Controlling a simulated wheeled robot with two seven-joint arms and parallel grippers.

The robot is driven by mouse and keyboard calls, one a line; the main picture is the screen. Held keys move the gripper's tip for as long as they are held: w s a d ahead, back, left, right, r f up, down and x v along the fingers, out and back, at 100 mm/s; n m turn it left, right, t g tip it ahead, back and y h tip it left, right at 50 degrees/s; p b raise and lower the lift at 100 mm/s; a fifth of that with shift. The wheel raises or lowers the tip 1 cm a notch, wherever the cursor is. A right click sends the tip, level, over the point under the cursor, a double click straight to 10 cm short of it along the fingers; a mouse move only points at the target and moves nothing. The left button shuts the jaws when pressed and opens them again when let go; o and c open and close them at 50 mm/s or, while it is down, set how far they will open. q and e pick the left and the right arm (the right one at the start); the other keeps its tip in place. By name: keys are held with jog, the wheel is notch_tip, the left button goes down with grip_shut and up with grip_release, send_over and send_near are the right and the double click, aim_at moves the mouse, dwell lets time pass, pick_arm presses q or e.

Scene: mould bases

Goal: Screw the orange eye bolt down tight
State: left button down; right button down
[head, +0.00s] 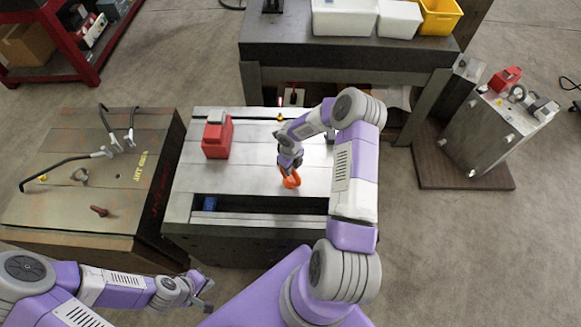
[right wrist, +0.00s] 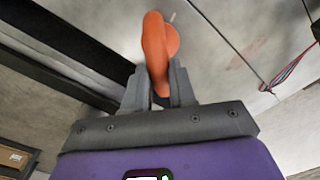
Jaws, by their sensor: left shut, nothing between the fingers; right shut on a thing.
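The orange eye bolt (head: 291,179) stands on the top of the middle mould base (head: 252,178), right of its centre. My right gripper (head: 290,168) comes down on it from above and is shut on its ring. In the right wrist view the orange ring of the eye bolt (right wrist: 157,45) shows between the two grey fingers (right wrist: 159,88). How far its shank sits in the hole is hidden. My left gripper (head: 207,296) is shut and empty, low in front of the mould bases.
A red box (head: 217,138) stands on the middle base. The left base (head: 60,190) carries black hoses and a loose reddish bolt (head: 99,210). A dark bench (head: 330,50) with white bins (head: 345,17) and a yellow bin (head: 440,16) stands behind. A steel block (head: 490,130) is at right.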

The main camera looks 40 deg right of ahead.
jog(key=shift+w+r, duration=0.1)
jog(key=shift+w, duration=0.05)
jog(key=m+b, duration=0.1)
jog(key=m, duration=0.1)
jog(key=shift+m, duration=0.4)
jog(key=m+b, duration=0.1)
jog(key=m, duration=0.2)
jog(key=shift+m+b, duration=0.3)
jog(key=shift+b, duration=0.1)
jog(key=shift+m+b, duration=0.4)
jog(key=shift+m, duration=0.9)
